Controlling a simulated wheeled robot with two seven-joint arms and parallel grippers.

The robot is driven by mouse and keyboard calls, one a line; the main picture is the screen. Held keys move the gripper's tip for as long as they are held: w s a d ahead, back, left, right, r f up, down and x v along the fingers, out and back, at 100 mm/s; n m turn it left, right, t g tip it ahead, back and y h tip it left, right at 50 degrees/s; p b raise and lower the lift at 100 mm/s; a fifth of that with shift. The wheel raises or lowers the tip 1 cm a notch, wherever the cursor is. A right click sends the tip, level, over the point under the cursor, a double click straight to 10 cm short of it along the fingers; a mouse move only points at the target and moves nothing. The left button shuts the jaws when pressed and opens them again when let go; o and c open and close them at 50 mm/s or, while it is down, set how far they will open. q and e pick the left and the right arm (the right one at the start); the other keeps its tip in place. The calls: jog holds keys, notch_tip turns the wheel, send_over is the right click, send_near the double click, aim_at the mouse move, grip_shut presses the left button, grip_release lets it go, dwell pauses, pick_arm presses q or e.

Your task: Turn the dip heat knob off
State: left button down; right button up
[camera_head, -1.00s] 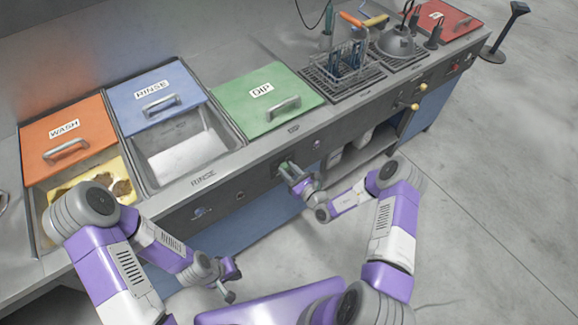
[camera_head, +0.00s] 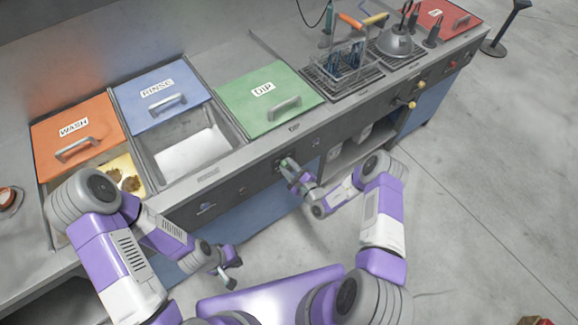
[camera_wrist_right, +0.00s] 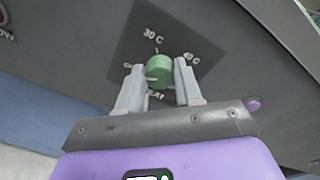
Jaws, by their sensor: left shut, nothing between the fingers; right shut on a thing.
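The dip heat knob is a small green round knob (camera_wrist_right: 160,69) on a dark square plate in the right wrist view. Marks on the plate include "30 C" above it and a "C" mark at upper right; the lettering below it is partly hidden. My right gripper (camera_wrist_right: 160,80) is shut on the knob, a finger on each side. In the head view my right gripper (camera_head: 287,168) is at the counter's front panel below the green DIP lid (camera_head: 255,92). My left gripper (camera_head: 232,270) is shut and empty, low in front of the counter.
An orange WASH lid (camera_head: 95,125) and a blue RINSE lid (camera_head: 175,105) lie left of the DIP lid. The open rinse basin (camera_head: 165,150) is in front of the blue lid. A wire basket (camera_head: 345,60) stands at the back right.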

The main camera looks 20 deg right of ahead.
dwell(0.4)
jog(key=o, duration=1)
jog(key=shift+o, duration=0.2)
jog(key=shift+s, duration=0.1)
jog(key=p+v, duration=0.1)
jog(key=v, duration=0.6)
jog(key=shift+s, duration=0.2)
